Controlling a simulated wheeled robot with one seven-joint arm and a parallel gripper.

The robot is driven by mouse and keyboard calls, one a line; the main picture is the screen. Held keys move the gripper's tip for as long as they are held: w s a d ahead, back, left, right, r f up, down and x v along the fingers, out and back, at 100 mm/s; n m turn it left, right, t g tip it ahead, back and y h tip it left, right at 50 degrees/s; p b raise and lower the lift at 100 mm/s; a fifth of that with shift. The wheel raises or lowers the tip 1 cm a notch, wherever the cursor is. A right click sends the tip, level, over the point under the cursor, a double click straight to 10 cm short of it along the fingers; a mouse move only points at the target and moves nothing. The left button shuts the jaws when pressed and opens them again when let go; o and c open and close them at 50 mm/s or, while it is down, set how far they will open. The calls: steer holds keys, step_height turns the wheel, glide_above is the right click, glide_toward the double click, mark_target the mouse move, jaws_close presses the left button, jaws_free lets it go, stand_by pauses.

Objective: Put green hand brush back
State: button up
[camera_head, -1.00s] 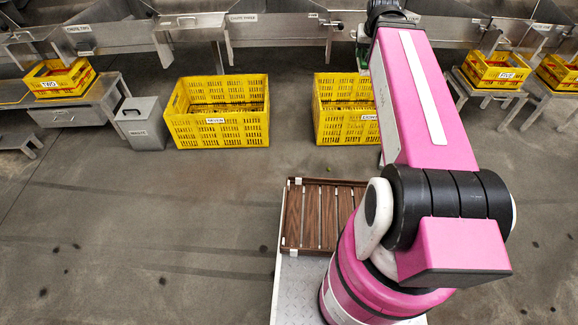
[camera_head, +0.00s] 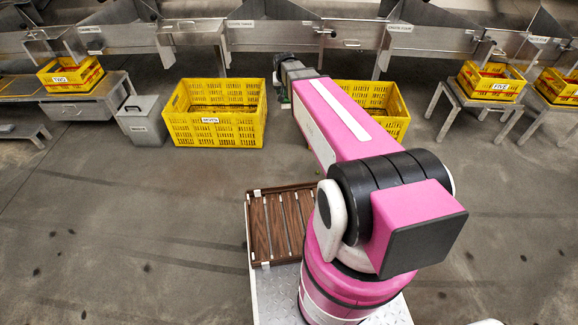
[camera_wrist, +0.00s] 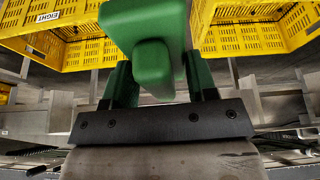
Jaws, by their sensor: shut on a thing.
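The green hand brush (camera_wrist: 150,55) fills the upper middle of the wrist view, seen close up as a rounded green block. My gripper (camera_wrist: 163,82) is shut on it, with one finger on each side. The bristles cannot be made out. In the head view the far end of my arm is over the gap between two yellow crates, and my gripper and the brush are mostly hidden behind the arm.
Yellow crate SEVEN (camera_head: 215,137) and a second yellow crate (camera_head: 385,100), partly behind my arm, stand on the floor. A grey lidded bin (camera_head: 142,122) is left of SEVEN. Steel chutes (camera_head: 260,35) line the back. A slatted wooden tray (camera_head: 262,232) is near my base.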

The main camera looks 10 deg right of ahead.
steer(key=w+a+f+m, duration=0.1)
steer(key=a+f, duration=0.2)
steer(key=f, duration=1.8)
steer(key=w+a+f, duration=0.1)
steer(key=a+f, duration=0.2)
steer(key=f, duration=1.9)
steer(key=shift+w+d+f, duration=1.1)
steer(key=shift+d+f, duration=0.5)
steer(key=shift+f, duration=0.15)
steer(key=shift+w+d+f, duration=1.1)
steer(key=shift+d+f, duration=0.45)
steer(key=shift+f, duration=0.2)
steer(key=shift+w+d+f, duration=1.1)
steer(key=shift+d+f, duration=0.5)
steer(key=shift+f, duration=0.15)
steer(key=shift+f, duration=0.1)
steer(key=o, duration=0.6)
steer(key=shift+f, duration=0.1)
steer(key=shift+c, duration=0.2)
steer(key=o, duration=0.4)
